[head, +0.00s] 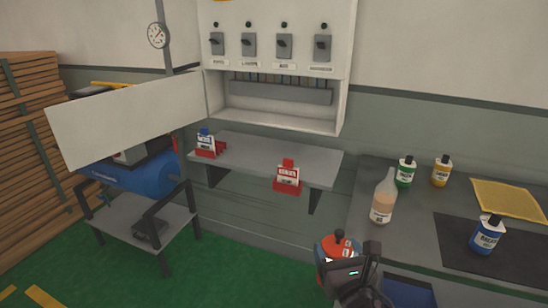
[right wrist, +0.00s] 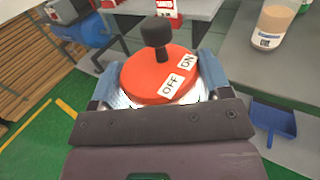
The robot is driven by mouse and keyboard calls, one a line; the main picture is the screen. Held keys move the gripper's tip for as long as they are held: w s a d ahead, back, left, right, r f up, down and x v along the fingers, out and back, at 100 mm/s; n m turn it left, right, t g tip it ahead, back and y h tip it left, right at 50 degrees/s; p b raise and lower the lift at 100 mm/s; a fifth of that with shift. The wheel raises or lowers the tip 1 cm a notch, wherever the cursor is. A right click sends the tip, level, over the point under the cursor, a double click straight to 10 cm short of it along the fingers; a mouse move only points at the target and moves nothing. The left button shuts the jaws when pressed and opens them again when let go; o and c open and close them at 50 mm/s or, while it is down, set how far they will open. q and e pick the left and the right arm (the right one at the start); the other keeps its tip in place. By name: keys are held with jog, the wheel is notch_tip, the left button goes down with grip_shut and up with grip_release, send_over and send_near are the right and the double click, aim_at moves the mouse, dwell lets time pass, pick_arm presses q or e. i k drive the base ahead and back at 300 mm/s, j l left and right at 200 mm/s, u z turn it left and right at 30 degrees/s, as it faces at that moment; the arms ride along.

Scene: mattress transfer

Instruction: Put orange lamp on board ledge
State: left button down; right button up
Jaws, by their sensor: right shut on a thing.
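My right gripper (head: 342,262) is shut on the orange lamp (head: 338,245), a round orange-red body with a black knob on top. In the right wrist view the lamp (right wrist: 160,75) sits between the two blue-grey fingers, its top marked OFF and ON; its underside is hidden. The board ledge (head: 255,155) is a grey shelf below the white switch board (head: 272,95). The held lamp is in front of the ledge, to its lower right and apart from it. My left gripper is not in view.
Two red items with white labels, one at left (head: 206,146) and one at front (head: 288,176), stand on the ledge; its middle is bare. The open board door (head: 125,118) juts out left. Several bottles stand on the right counter (head: 420,215). A blue dustpan (head: 408,292) is below.

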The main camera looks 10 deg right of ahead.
aim_at(268, 162)
jog(key=i+j, duration=0.15)
jog(key=i, duration=0.3)
jog(key=i+j, duration=0.1)
jog(key=i, duration=0.4)
jog(key=i+j, duration=0.15)
jog(key=i, duration=0.3)
jog(key=i+j, duration=0.15)
jog(key=i, duration=0.35)
